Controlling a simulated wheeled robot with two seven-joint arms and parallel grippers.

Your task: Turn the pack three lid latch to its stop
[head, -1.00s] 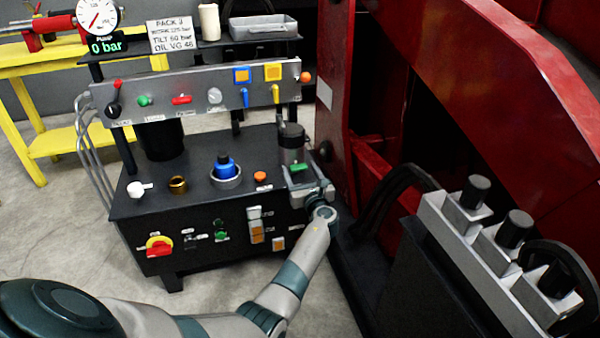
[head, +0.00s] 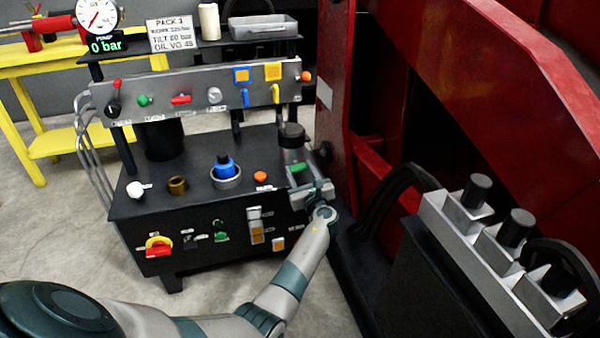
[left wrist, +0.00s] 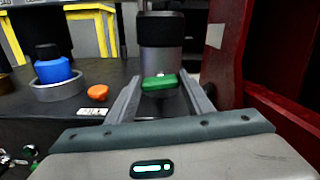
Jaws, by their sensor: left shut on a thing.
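The green latch (head: 299,168) sits at the foot of the dark-capped grey cylinder (head: 292,136), at the right end of the black pack top. My left gripper (head: 298,174) reaches it from the front and is shut on it. In the left wrist view the green latch (left wrist: 159,82) lies between the two finger ends (left wrist: 161,84), with the cylinder (left wrist: 161,40) upright just behind it. The latch's underside and pivot are hidden. My right gripper is not in view.
An orange button (head: 260,177), a blue cap in a grey ring (head: 225,181) and a brass fitting (head: 177,185) stand left of the gripper. A control panel (head: 200,95) rises behind. The red frame (head: 336,100) is close on the right.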

